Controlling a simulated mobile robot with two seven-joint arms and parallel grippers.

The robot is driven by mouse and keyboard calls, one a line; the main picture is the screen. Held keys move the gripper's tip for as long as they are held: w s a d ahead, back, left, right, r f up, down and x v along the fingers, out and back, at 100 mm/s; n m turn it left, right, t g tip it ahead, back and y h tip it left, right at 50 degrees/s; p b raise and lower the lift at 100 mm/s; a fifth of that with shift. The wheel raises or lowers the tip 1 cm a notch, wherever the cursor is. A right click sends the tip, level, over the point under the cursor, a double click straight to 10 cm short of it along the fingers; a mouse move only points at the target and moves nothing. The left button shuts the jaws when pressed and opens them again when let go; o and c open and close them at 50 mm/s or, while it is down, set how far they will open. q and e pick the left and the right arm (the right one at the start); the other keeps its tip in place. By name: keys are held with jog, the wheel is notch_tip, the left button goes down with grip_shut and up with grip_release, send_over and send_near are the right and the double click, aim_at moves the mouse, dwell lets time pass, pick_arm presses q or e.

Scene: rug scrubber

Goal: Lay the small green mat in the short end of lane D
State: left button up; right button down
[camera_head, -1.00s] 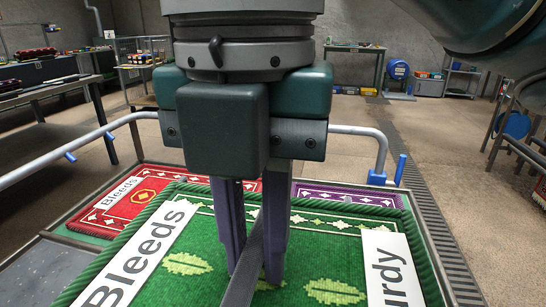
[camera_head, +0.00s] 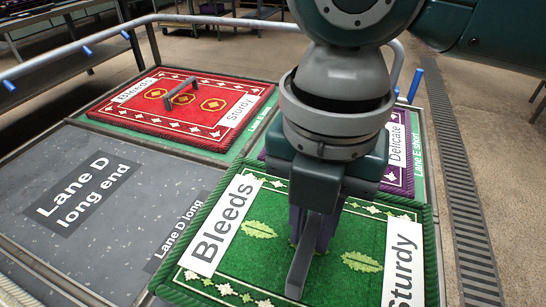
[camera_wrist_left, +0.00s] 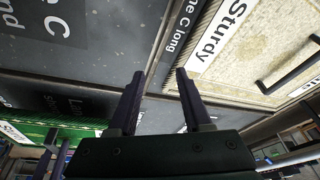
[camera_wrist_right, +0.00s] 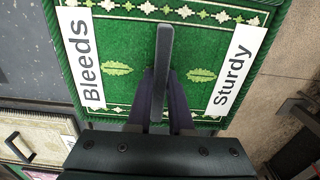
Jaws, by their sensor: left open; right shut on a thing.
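The small green mat (camera_head: 262,272) has a darker green rim, pale leaf shapes and white labels reading "Bleeds" and "Sturdy". It also shows in the right wrist view (camera_wrist_right: 130,45). My right gripper (camera_head: 312,240) is shut on the mat's grey bar handle (camera_wrist_right: 164,50), with its fingers pointing down at the mat's middle. The mat hides part of the deck below it. The dark lane D long end (camera_head: 40,235) lies bare at left. I cannot clearly read a lane D short end label. My left gripper (camera_wrist_left: 160,78) is open and empty, seen in the left wrist view.
A red mat (camera_head: 180,122) with a bar handle lies on a green panel behind lane D's long end. A purple mat (camera_head: 405,190) lies partly under the green mat, by "Lane E short". A cream mat (camera_wrist_left: 265,50) shows in the left wrist view. A rail (camera_head: 75,55) runs behind.

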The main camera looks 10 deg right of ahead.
aim_at(308, 254)
pick_arm(q)
jog(key=shift+d+f+b, duration=0.2)
jog(key=shift+f+b, duration=0.35)
jog(key=shift+f, duration=0.1)
pick_arm(e)
jog(key=shift+f, duration=2.6)
pick_arm(q)
jog(key=shift+f, duration=0.1)
pick_arm(e)
jog(key=c, duration=0.8)
grip_release()
jog(key=shift+f, duration=0.1)
pick_arm(q)
jog(key=shift+a, duration=0.1)
